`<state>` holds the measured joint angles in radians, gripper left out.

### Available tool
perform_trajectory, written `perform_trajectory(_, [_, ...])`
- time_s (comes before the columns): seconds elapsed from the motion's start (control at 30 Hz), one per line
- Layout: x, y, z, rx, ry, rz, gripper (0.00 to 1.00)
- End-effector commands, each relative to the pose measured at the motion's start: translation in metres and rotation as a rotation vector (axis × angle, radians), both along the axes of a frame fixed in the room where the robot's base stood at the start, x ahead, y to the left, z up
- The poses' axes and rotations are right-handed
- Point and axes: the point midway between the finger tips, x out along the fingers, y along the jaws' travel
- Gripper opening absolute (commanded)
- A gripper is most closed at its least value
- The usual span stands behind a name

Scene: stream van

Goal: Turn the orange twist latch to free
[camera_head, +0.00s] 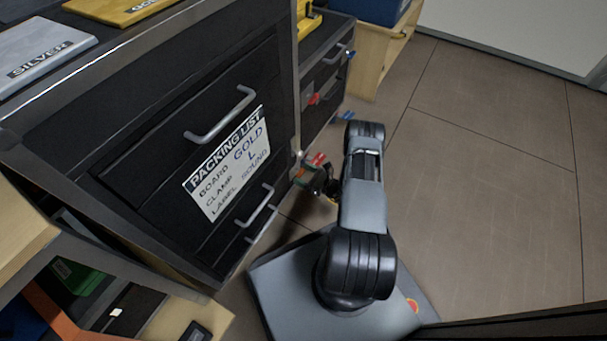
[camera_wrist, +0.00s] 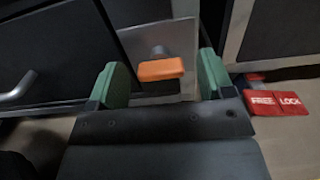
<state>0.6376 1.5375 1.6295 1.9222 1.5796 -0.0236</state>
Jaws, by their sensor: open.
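The orange twist latch (camera_wrist: 161,69) shows in the wrist view as a short bar, lying roughly level, on a grey stem in front of a light metal plate. My gripper (camera_wrist: 159,62) is open, with one green finger on each side of the latch. A gap shows between the latch and each finger; I cannot tell how far the fingers reach past it in depth. A red label reading FREE and LOCK (camera_wrist: 277,103) is to the right of the gripper. In the head view my gripper (camera_head: 308,175) is at the dark cabinet's right front corner, and the latch is hard to make out there.
The dark drawer cabinet (camera_head: 110,140) has grey bar handles and a white packing list (camera_head: 228,165). A second drawer unit (camera_head: 325,75) with red and blue parts stands behind it. Silver (camera_head: 38,58) and gold boards lie on top. Open floor (camera_head: 480,190) lies to the right.

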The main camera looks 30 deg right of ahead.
Motion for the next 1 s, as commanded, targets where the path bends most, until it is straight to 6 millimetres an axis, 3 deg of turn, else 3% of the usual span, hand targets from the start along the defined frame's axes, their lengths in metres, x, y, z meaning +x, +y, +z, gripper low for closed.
perform_trajectory(0.07, [0.0001,0.0003,0.0000,0.000,0.000,0.001,0.72])
perform_trajectory(0.53, [0.0005,0.0015,0.0001,0.000,0.000,0.004,0.27])
perform_trajectory(1.0, [0.0006,0.0017,-0.0002,-0.120,-0.080,0.004,0.25])
